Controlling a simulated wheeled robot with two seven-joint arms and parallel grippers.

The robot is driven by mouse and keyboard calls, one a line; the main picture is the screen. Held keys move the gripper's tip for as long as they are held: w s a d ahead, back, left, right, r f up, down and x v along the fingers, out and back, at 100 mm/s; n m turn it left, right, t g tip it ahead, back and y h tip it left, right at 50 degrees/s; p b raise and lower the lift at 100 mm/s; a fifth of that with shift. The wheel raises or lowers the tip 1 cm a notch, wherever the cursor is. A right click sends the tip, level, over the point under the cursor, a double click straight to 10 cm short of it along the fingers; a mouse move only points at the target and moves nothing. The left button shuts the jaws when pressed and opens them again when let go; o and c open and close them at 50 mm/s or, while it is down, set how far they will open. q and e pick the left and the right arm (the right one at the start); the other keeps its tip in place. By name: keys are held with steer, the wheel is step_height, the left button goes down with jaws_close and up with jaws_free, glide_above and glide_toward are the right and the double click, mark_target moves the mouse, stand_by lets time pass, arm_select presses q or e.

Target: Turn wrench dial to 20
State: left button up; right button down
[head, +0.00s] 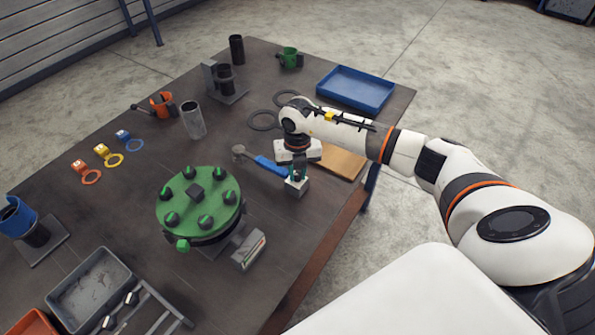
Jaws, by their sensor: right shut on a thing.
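The torque wrench (268,164) has a blue handle and a grey round head. It lies on the dark table, right of the green flange (217,192), with its head toward the back left. My right gripper (298,177) points down at the near right end of the handle. It is shut on the dial end of the wrench; the fingers hide the dial and any number on it. A small grey block (296,188) shows right below the fingertips. My left gripper is out of view.
A small device with a display (249,250) stands beside the flange. Dark rings (264,121), a blue tray (355,89) and a tan board (342,163) lie behind and beside my right arm. Cups, coloured tags and a grey bin (90,289) fill the left side. The table's front right is clear.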

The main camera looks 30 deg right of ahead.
mark_target(298, 174)
steer(key=shift+m, duration=1.2)
steer(key=c, duration=1.3)
jaws_free()
steer(key=shift+o, duration=0.2)
steer(key=shift+r, duration=0.1)
steer(key=shift+r, duration=0.4)
step_height(298, 174, up, 11)
steer(key=b, duration=0.3)
